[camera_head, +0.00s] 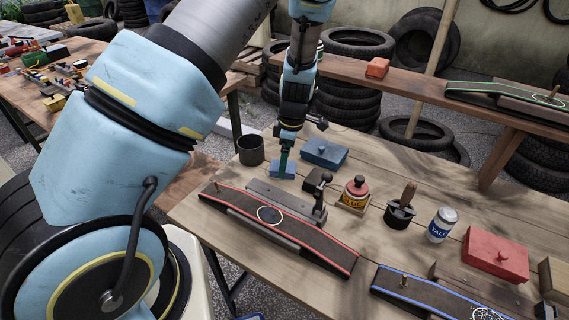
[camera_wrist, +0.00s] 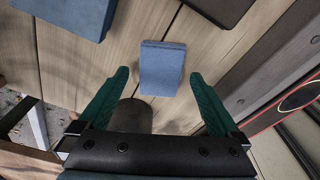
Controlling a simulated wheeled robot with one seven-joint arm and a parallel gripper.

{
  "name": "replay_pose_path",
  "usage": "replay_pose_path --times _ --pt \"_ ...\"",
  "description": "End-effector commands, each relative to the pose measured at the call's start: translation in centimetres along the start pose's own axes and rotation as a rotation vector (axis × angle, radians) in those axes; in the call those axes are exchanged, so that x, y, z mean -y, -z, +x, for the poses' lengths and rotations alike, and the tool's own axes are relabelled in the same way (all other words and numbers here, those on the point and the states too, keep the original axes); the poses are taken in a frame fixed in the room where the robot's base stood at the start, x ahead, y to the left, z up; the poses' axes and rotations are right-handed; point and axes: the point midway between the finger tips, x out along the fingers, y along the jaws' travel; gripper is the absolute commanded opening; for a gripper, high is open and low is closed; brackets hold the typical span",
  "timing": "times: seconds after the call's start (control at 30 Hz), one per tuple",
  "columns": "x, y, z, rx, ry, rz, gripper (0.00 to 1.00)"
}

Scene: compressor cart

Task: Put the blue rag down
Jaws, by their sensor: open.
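The blue rag (camera_head: 281,171) is a flat folded rectangle lying on the wooden table. In the wrist view the rag (camera_wrist: 161,68) lies flat on the planks, between and slightly beyond my fingertips. My gripper (camera_head: 284,163) points down at the rag in the head view. In the wrist view its two green fingers (camera_wrist: 158,75) are spread wide, one on each side of the rag, with nothing held. The exact height of the fingertips above the table is hard to tell.
A dark cup (camera_head: 250,150) stands left of the rag, and a blue lidded box (camera_head: 324,153) is behind it at right. A dark block (camera_head: 316,180) and a red-edged belt fixture (camera_head: 310,241) are close by. A glue pot (camera_head: 356,192) stands farther right.

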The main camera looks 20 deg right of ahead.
Motion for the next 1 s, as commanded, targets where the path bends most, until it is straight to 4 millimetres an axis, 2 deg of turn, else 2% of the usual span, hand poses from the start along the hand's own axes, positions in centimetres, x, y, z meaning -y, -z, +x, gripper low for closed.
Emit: replay_pose_path --times 0.3,0.5,0.63,0.83,0.93,1.0 --pt "-0.1 -0.2 -6.6 0.003 -0.005 0.001 0.99" --pt "0.0 -0.1 -9.6 0.002 -0.003 0.001 0.99" --pt "0.0 -0.1 -10.5 0.001 -0.001 0.001 0.99" --pt "0.1 0.2 -10.7 0.003 0.001 0.004 0.99" --pt "0.5 1.9 -10.9 0.017 0.006 0.040 0.99" --pt "1.3 4.2 -11.1 0.037 0.009 0.093 0.99"
